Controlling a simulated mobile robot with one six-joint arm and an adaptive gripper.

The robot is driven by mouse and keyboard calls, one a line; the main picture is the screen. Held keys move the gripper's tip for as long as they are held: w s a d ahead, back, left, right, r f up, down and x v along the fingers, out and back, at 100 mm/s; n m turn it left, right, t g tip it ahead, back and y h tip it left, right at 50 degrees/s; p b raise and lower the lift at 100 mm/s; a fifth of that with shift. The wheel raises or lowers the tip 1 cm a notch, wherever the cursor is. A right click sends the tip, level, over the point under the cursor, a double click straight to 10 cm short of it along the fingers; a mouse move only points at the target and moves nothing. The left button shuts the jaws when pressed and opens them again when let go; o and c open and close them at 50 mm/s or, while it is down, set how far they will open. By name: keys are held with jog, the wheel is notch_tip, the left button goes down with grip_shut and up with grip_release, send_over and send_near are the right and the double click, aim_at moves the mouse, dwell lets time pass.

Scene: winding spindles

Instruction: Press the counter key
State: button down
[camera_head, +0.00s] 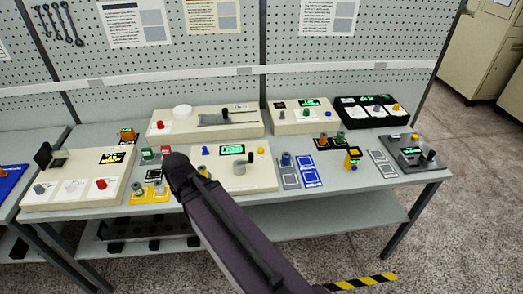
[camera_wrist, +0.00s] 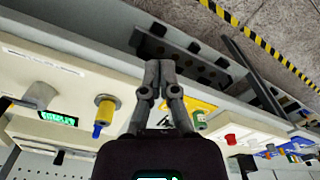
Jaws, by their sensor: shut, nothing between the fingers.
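My gripper (camera_wrist: 152,75) is shut and empty in the wrist view. Its fingertips are over the bench's front edge and the lower shelf. In the head view my arm hides the fingers. A cream unit (camera_head: 258,180) at the front middle of the bench has a lit green display (camera_head: 232,149), a grey knob (camera_head: 239,168), a blue knob (camera_head: 206,151) and a yellow knob (camera_head: 261,151). My arm covers its left part. In the wrist view a green display (camera_wrist: 58,118) and grey knob (camera_wrist: 38,95) are left of the gripper. I cannot tell which control is the counter key.
A yellow bobbin (camera_wrist: 105,108) stands left of my fingers in the wrist view; a green-topped one (camera_wrist: 199,118) is right. Cream boxes (camera_head: 110,187) and a black unit (camera_head: 372,111) crowd the bench. A pegboard (camera_head: 220,60) rises behind. Floor (camera_head: 460,200) is clear at right.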

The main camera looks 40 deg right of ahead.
jog(key=w+d+m+t+y+b, duration=0.1)
jog(key=w+d+m, duration=0.1)
jog(key=w+d, duration=0.45)
jog(key=r+m+t+b, duration=0.2)
jog(key=m+t+b, duration=0.1)
jog(key=m+t, duration=0.4)
send_over(261, 150)
jog(key=t, duration=0.1)
jog(key=shift+s+f+n+h, duration=0.1)
jog(key=shift+f+n+h, duration=0.2)
jog(key=shift+n, duration=0.1)
jog(key=shift+f, duration=0.1)
notch_tip(261, 150, down, 8)
jog(key=b, duration=0.9)
jog(key=shift+f, duration=0.25)
